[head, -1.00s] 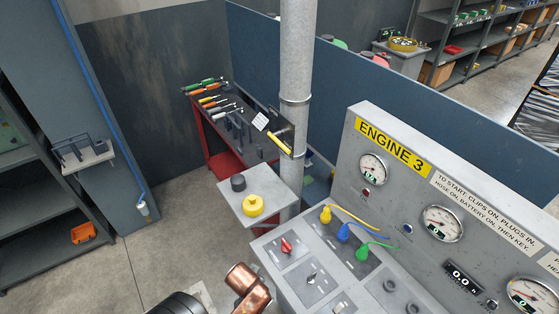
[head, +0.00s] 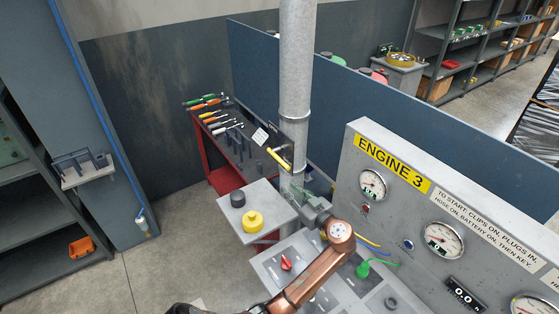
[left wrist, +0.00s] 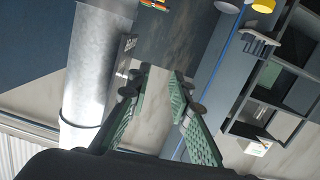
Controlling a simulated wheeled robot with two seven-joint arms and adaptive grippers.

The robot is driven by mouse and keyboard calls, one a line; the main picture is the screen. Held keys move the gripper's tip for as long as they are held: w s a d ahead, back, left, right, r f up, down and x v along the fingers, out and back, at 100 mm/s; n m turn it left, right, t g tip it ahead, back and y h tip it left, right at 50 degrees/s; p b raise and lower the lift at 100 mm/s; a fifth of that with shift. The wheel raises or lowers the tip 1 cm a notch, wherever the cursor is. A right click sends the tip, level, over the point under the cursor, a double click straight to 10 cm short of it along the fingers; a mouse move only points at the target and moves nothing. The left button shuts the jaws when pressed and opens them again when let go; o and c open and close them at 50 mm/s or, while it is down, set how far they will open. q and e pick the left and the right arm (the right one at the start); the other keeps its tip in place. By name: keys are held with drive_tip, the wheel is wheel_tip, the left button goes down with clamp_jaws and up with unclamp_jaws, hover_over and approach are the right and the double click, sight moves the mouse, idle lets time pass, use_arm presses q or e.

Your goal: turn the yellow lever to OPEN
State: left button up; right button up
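The yellow lever (head: 278,158) is on a small dark plate on the grey vertical pipe (head: 295,75). It slants down to the right in the head view. Its OPEN marking is too small to read. My left gripper (head: 300,185) is just below and to the right of the lever, in front of the pipe and apart from the lever. In the left wrist view its green fingers (left wrist: 158,80) are spread with nothing between them. The pipe stands to their left there, and the lever cannot be made out. My right gripper is not in view.
The grey ENGINE 3 panel (head: 450,210) stands right of my left arm, with a switch desk (head: 272,268) below it. A small stand (head: 240,207) holds a black and a yellow cap. Behind it is a red tool bench (head: 205,155). Floor on the left is free.

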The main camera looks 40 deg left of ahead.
use_arm(q)
wheel_tip(320, 180, up, 5)
drive_tip(key=w+d+n+y, duration=0.1)
drive_tip(key=w+d+y, duration=0.1)
drive_tip(key=p, duration=0.5)
approach(273, 153)
drive_tip(key=shift+n, duration=0.3)
drive_tip(key=x, duration=0.5)
drive_tip(key=shift+w+f, duration=0.1)
drive_tip(key=shift+f, duration=0.1)
drive_tip(key=shift+w+a+f, duration=0.1)
drive_tip(key=shift+w+a, duration=0.05)
drive_tip(key=shift+a, duration=0.25)
drive_tip(key=shift+c, duration=0.5)
clamp_jaws()
